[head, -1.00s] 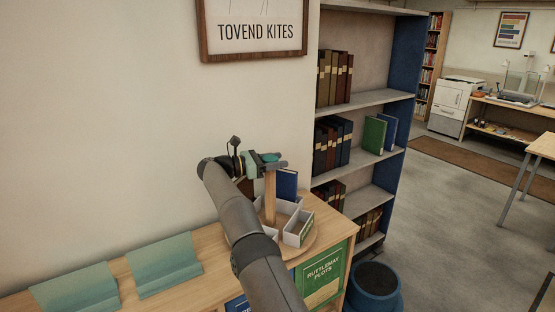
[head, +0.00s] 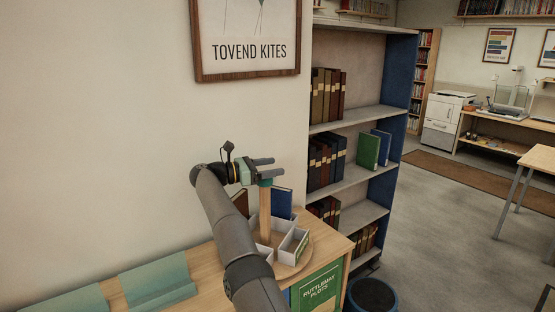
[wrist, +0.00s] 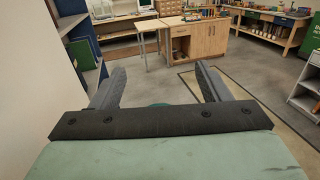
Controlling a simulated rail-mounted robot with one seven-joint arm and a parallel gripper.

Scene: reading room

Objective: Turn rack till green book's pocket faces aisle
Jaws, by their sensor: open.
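The rack (head: 287,268) is a round wooden turntable on the cabinet, with white pockets around a wooden post (head: 265,213). A blue book (head: 282,203) stands in a rear pocket, and a brown book (head: 241,203) shows partly behind my arm. The front-right pocket has a green face (head: 300,243); I cannot tell whether this is a label or a book. A green book (head: 368,150) stands on the bookcase beside a blue one. My gripper (head: 268,167) is open and empty, just above the post's teal cap. In the wrist view the cap (wrist: 160,105) shows partly between the fingers.
The bookcase (head: 388,90) stands close right of the cabinet, with a blue bin (head: 371,296) on the floor beside it. Teal book rests (head: 155,280) lie on the cabinet at left. The wall is close behind the rack. Open floor lies to the right.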

